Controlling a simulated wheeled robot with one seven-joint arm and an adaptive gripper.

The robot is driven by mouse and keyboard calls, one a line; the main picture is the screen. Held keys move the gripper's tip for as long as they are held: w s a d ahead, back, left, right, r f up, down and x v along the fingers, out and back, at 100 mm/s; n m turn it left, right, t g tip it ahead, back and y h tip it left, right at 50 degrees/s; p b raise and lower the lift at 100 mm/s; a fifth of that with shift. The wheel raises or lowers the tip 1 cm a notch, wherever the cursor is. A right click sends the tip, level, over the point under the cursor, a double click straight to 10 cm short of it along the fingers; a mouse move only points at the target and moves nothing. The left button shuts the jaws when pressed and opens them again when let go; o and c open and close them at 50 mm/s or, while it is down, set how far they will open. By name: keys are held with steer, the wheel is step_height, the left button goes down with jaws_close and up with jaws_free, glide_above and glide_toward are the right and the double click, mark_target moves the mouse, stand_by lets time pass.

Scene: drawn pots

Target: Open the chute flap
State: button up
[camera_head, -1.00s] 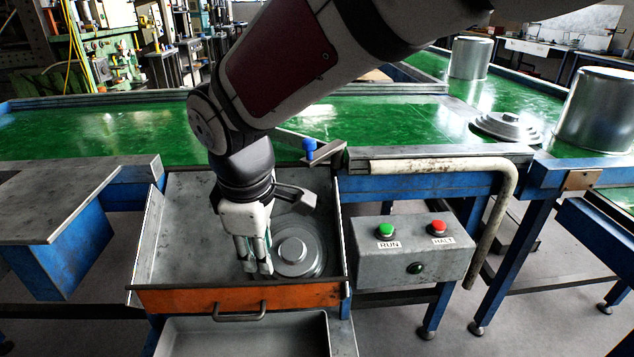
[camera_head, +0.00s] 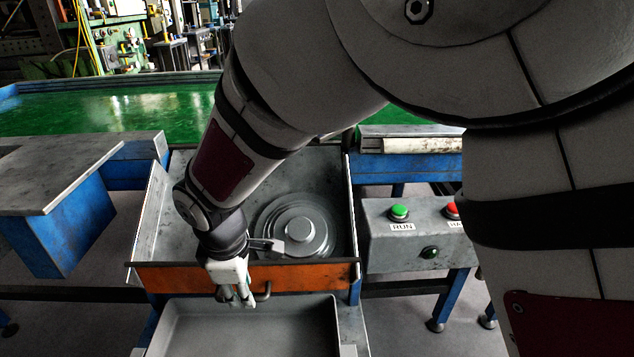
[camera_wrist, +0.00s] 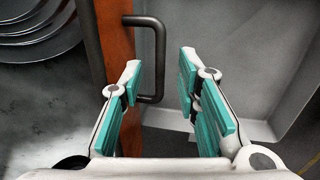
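The orange chute flap (camera_head: 315,276) stands upright across the front of the grey chute (camera_head: 148,215). It also shows in the wrist view (camera_wrist: 118,50) as an orange strip. Its dark handle (camera_wrist: 160,40) is a bent bar on the outer face; in the head view my gripper hides part of the handle (camera_head: 266,291). My gripper (camera_head: 238,302) points down just outside the flap. In the wrist view, my gripper (camera_wrist: 160,70) is open, with the handle's outer bar between the two teal-padded fingers. I see no clear contact with either finger.
A round metal lid (camera_head: 299,229) lies in the chute behind the flap. A grey bin (camera_head: 250,335) is below and in front of it. A control box (camera_head: 425,232) with a green and a red button stands to the right. A grey-topped table (camera_head: 60,185) is at left.

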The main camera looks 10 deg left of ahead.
steer(key=shift+w+f, duration=0.25)
steer(key=shift+f, duration=1.05)
steer(key=shift+c, duration=0.4)
jaws_close()
steer(key=shift+r, duration=0.15)
